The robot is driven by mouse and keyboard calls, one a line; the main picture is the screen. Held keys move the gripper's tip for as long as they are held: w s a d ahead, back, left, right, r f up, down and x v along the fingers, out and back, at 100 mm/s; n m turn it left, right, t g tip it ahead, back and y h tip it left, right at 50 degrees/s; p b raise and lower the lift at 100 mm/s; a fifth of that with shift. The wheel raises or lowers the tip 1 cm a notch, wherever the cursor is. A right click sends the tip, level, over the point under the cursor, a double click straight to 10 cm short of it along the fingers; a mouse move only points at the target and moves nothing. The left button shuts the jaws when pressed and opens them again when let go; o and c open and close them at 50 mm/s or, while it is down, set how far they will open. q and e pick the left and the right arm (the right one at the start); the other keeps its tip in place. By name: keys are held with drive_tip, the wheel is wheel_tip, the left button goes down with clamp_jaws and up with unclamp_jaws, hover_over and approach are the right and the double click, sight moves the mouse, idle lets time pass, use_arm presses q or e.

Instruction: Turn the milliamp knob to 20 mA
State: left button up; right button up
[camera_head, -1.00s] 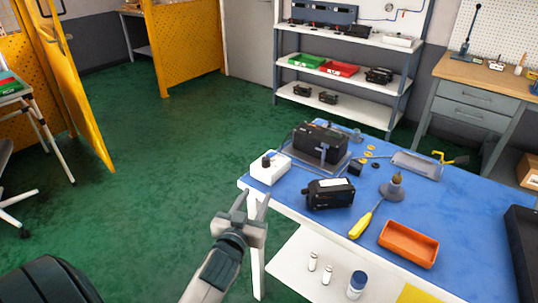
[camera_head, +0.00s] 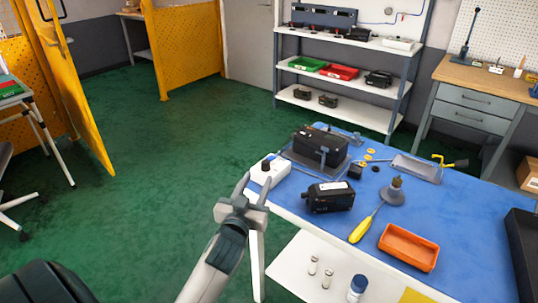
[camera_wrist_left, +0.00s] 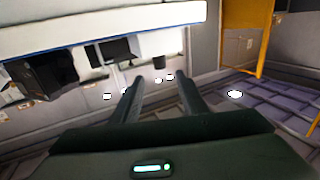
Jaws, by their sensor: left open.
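A black knob (camera_head: 267,164) stands on top of a small white box (camera_head: 272,175) at the near left corner of the blue-topped table (camera_head: 460,195); I take it for the milliamp knob. Its scale and pointer are too small to read. My left gripper (camera_head: 257,180) is open and empty, in front of the white box in the picture, its fingers pointing up towards it. The fingers overlap the box's lower edge; I cannot tell the gap in depth. In the left wrist view the two fingers (camera_wrist_left: 157,92) are apart with nothing between them. My right gripper is not in view.
A black device (camera_head: 328,197) and a larger black unit (camera_head: 320,149) stand near the white box. Green floor (camera_head: 150,210) left of the table is clear.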

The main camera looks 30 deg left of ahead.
sight(268, 157)
use_arm(q)
drive_tip(key=p+x, duration=0.1)
drive_tip(key=x, duration=1.1)
drive_tip(key=shift+w+a, duration=0.1)
drive_tip(key=shift+w, duration=0.25)
drive_tip(key=shift+w+a, duration=0.15)
drive_tip(key=shift+w, duration=0.35)
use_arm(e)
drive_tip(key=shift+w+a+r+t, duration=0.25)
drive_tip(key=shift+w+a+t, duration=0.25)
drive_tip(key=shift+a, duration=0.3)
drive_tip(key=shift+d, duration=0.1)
use_arm(q)
drive_tip(key=shift+c, duration=0.2)
clamp_jaws()
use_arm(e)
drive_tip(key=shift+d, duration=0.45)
